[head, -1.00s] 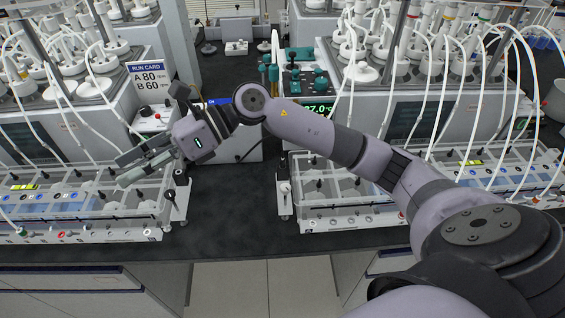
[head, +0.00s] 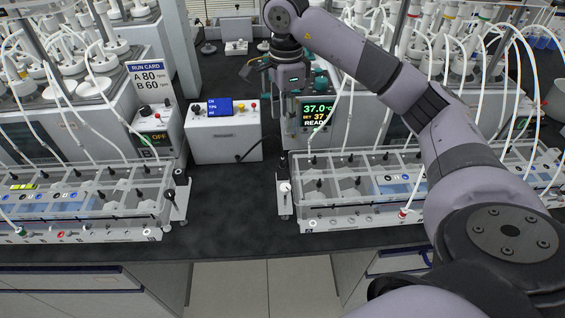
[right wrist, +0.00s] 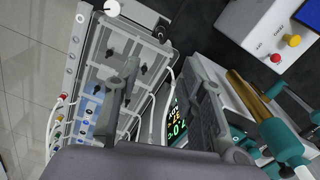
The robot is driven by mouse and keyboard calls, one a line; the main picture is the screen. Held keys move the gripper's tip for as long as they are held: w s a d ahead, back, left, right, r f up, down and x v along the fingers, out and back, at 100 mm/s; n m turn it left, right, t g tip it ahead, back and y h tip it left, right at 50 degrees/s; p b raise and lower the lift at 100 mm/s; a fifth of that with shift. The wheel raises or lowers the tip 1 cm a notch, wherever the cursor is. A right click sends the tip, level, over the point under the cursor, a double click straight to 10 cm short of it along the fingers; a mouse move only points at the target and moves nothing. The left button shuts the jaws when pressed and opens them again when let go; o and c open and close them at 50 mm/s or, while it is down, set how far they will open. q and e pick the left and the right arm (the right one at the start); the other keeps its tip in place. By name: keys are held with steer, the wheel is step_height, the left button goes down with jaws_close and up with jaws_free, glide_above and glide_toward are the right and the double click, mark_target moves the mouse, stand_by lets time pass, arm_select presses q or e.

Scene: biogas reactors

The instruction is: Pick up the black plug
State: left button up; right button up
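Several small black plugs stand in the clear-lidded racks, and I cannot tell which one is meant. One black plug (head: 319,183) stands near the left end of the right rack (head: 350,222). Others stand in the left rack (head: 125,222), such as this black plug (head: 101,195). My right gripper (head: 293,128) points down behind the right rack's left end, in front of the display box. In the right wrist view its fingers (right wrist: 165,88) are spread with nothing held, and a black plug (right wrist: 144,69) shows beyond them. My left gripper is not in view.
A display box (head: 318,112) reading 37.0 stands beside my right gripper. A white control box (head: 222,140) with a blue screen is to its left. White tubes hang over both racks. The dark bench (head: 235,205) between the racks is clear.

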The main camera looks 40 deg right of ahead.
steer(key=p, duration=0.2)
glide_above(283, 158)
steer(key=f, duration=0.8)
steer(key=shift+s+d+f, duration=0.15)
steer(key=shift+d, duration=0.15)
steer(key=shift+a+f+p, duration=0.2)
steer(key=shift+f+p, duration=0.35)
steer(key=shift+p, duration=0.15)
steer(key=f+p, duration=0.2)
steer(key=f, duration=0.1)
steer(key=shift+a+f, duration=0.2)
steer(key=shift+f, duration=0.45)
jaws_close()
steer(key=shift+r, duration=0.1)
